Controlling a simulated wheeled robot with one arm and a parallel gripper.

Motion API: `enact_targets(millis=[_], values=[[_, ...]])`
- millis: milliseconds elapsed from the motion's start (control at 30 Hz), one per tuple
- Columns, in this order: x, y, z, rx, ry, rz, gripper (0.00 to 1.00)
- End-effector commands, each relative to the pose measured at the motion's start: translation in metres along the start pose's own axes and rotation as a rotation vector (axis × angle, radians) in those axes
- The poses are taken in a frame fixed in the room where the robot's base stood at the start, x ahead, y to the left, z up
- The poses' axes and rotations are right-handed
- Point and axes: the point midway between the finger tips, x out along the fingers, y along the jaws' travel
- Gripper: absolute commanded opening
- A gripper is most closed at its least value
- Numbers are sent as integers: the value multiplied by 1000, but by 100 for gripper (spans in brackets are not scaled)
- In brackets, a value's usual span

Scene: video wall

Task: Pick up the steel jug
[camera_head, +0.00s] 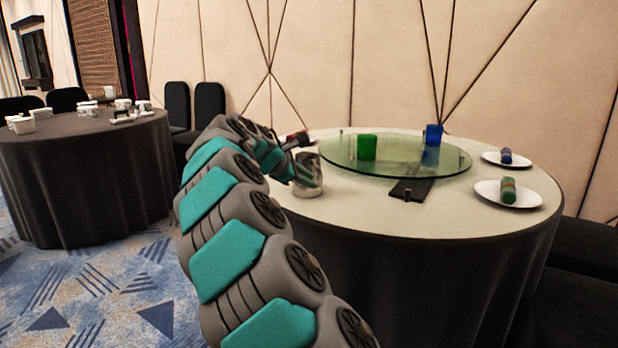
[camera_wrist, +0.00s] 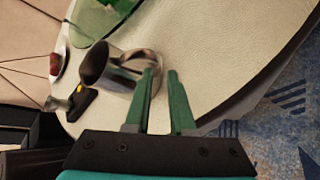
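The steel jug (camera_head: 309,190) stands on the pale top of the round table (camera_head: 440,215), near its left edge. My gripper (camera_head: 308,172) is at the jug and partly covers it in the head view. In the wrist view the jug (camera_wrist: 117,75) lies beyond the fingertips, to the left, with its dark open mouth and curved handle showing. My gripper (camera_wrist: 161,72) is open there, with a narrow gap between its green fingers. The left fingertip overlaps the handle in the picture; I cannot tell whether they touch.
White plates (camera_head: 530,196) with rolled napkins lie at the right. A dark board (camera_head: 411,188) lies at the front. Another dark-clothed table (camera_head: 85,165) stands left.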

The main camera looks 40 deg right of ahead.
Motion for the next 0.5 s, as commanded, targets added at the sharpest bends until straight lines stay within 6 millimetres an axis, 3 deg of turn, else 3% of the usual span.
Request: enact_targets(millis=[500], values=[[68, -2, 2, 4, -1, -5, 22]])
